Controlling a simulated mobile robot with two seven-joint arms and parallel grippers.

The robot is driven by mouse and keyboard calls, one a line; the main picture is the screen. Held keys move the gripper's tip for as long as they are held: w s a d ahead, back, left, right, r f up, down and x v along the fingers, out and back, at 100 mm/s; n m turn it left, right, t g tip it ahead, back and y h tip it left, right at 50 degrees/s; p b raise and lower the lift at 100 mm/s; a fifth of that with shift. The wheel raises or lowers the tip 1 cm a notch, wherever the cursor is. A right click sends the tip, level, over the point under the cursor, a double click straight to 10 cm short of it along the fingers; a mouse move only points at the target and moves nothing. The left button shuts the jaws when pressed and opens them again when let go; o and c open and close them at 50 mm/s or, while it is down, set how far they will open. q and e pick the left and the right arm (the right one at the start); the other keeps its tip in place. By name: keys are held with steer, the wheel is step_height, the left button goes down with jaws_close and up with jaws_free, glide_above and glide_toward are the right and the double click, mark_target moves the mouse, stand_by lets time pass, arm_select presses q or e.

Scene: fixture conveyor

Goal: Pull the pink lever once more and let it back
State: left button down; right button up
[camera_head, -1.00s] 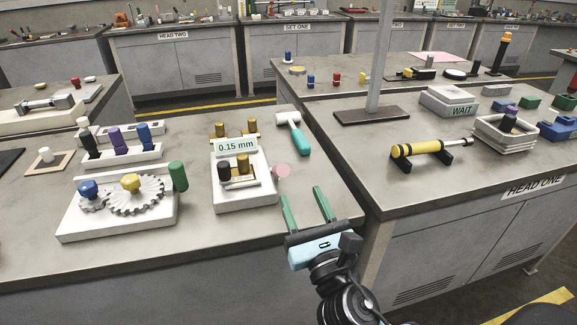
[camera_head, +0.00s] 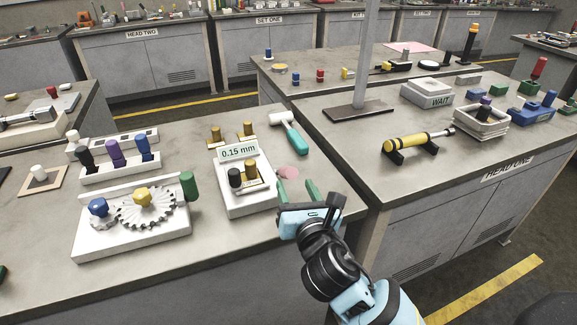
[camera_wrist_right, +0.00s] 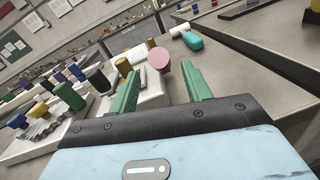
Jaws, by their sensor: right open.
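The pink lever knob (camera_head: 288,172) sits at the right side of a white gauge device (camera_head: 247,200) that shows a "0.15 mm" label (camera_head: 238,151). My right gripper (camera_head: 297,188) is open, with its green fingers pointing toward the pink knob from the near side. In the right wrist view the pink knob (camera_wrist_right: 159,59) shows beyond and between the two green fingers (camera_wrist_right: 160,85). I cannot tell whether the fingertips reach around it; no grip on it shows. My left gripper is not in view.
A gear device (camera_head: 140,225) with a green handle (camera_head: 189,185) stands left of the gauge. A teal-handled hammer (camera_head: 290,133) lies behind the knob. A yellow-handled tool (camera_head: 408,143) rests on the right bench. The bench's front edge is below my right gripper.

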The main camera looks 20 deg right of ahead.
mark_target(287, 168)
steer(key=shift+w+d, duration=0.15)
steer(key=shift+w, duration=1.8)
steer(key=shift+w+d, duration=0.15)
steer(key=shift+w, duration=1.8)
jaws_close()
